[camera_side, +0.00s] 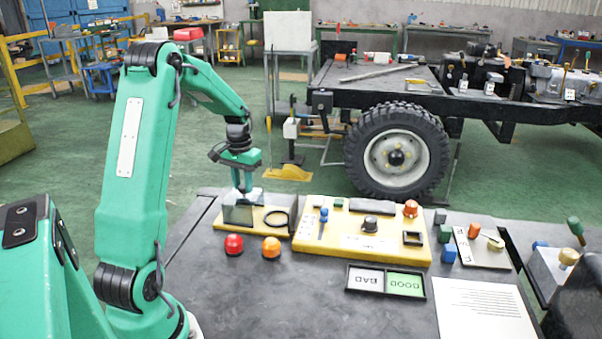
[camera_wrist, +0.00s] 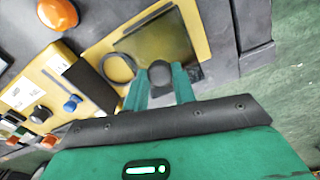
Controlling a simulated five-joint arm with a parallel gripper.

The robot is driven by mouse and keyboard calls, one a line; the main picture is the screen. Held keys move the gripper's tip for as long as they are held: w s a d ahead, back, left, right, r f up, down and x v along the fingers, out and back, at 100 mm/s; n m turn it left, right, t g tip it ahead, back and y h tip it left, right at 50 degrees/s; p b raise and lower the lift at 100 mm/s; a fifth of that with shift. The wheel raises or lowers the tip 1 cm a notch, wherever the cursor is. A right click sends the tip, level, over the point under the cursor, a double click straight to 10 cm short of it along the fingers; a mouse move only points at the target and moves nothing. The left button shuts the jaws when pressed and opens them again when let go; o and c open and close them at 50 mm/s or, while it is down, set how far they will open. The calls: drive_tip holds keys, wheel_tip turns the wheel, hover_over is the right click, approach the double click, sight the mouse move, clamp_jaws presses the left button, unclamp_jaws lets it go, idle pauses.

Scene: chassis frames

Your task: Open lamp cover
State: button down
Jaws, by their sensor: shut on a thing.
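The lamp cover is a dark see-through panel (camera_wrist: 150,40) on a yellow plate (camera_wrist: 208,48) in the wrist view. In the side view the cover (camera_side: 237,215) is on the left yellow plate (camera_side: 256,233), below my gripper. My gripper (camera_side: 246,198) points down at it from above. In the wrist view the green fingers of my gripper (camera_wrist: 160,84) are shut around a small dark round knob (camera_wrist: 160,70) at the cover's near edge. I cannot tell if the cover is tilted.
A black ring (camera_side: 277,220) lies beside the cover. A red dome (camera_side: 233,244) and an orange dome (camera_side: 271,247) stand in front of the plate. A longer yellow panel (camera_side: 340,243) with knobs and a BAD/GOOD tray (camera_side: 385,294) are to the right. The table's front left is clear.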

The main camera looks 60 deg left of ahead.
drive_tip(key=shift+s+a+r, duration=0.1)
drive_tip(key=shift+s+a, duration=0.35)
drive_tip(key=shift+a, duration=0.1)
drive_tip(key=c, duration=1.1)
unclamp_jaws()
drive_tip(key=shift+c, duration=0.2)
drive_tip(key=shift+r, duration=3.9)
